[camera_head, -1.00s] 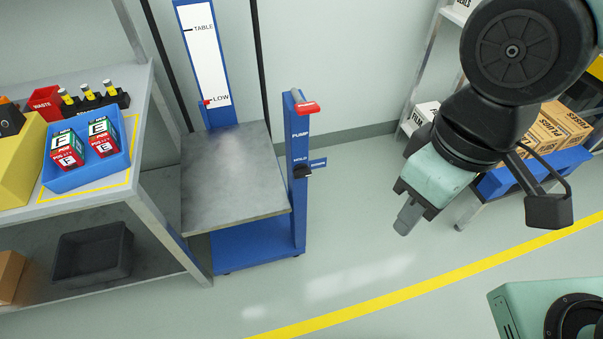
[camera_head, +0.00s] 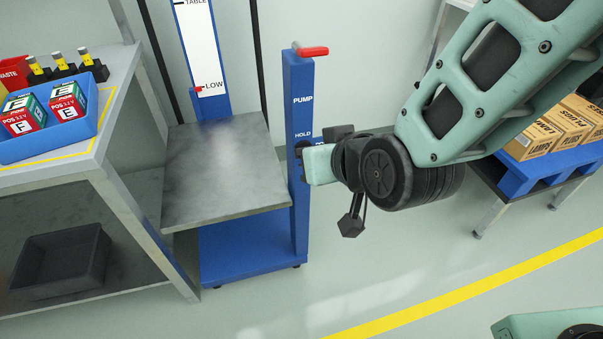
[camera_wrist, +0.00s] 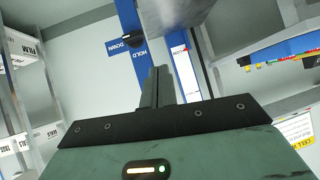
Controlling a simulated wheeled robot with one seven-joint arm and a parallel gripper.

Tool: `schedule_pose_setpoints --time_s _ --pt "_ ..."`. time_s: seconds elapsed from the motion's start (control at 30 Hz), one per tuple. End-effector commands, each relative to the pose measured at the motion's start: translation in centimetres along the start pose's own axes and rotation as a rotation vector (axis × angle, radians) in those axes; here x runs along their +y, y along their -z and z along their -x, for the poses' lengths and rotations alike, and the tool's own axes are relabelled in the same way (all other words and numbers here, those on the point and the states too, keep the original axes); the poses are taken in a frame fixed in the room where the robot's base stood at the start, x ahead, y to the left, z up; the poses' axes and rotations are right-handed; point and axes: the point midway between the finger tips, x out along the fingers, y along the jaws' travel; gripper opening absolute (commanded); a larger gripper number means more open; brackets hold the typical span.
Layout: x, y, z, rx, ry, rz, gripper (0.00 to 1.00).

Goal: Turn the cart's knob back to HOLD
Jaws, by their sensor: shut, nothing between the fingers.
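The cart's black knob (camera_head: 303,147) sits below HOLD, partly covered by my gripper (camera_head: 305,165). In the wrist view the knob (camera_wrist: 133,39) shows near the HOLD lettering and the blue DOWN tag (camera_wrist: 119,47); which way it points I cannot tell. My gripper, also in the wrist view (camera_wrist: 161,72), has its fingers together and empty. In that view its fingertips lie beside the post, a little apart from the knob in the picture; contact is unclear.
A red lever (camera_head: 312,51) tops the post. The cart's grey platform (camera_head: 225,175) stands left of it, with the red marker (camera_head: 199,90) at LOW. A workbench (camera_head: 105,145) holds a blue bin (camera_head: 60,139). Floor in front is open.

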Motion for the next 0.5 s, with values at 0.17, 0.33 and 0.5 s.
schedule_pose_setpoints --time_s 0.17,0.33,0.5 --pt "1.6 -1.9 -3.9 0.217 -0.092 0.023 0.00" --pt "2.5 -1.6 -4.7 0.347 -0.147 0.047 0.00" --pt "2.8 -1.1 -5.0 0.387 -0.164 0.053 0.00"
